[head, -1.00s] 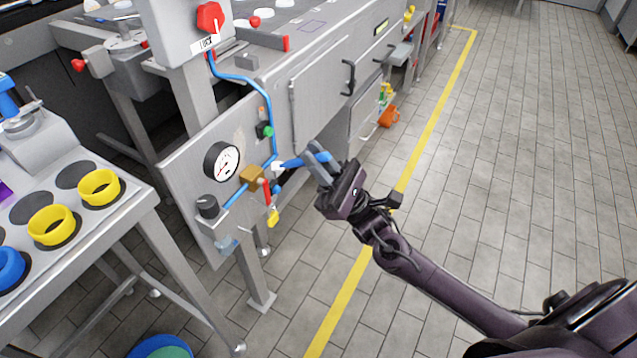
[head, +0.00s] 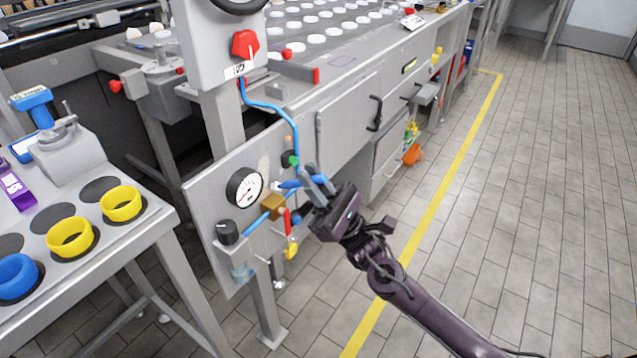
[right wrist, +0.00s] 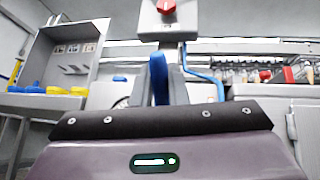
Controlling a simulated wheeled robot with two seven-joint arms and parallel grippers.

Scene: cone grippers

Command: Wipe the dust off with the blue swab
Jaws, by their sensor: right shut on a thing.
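In the right wrist view the swab (right wrist: 158,78) stands upright between the two fingers. A faint brownish smudge (head: 263,164), perhaps the dust, shows on the panel above and right of the gauge. My left gripper is not in view.
The panel carries a round gauge (head: 244,187), a black knob (head: 228,232), a brass block (head: 273,206), a red lever (head: 287,222) and a blue hose (head: 292,122). A side table with yellow rings (head: 121,203) stands left. The tiled floor (head: 545,200) at right is clear.

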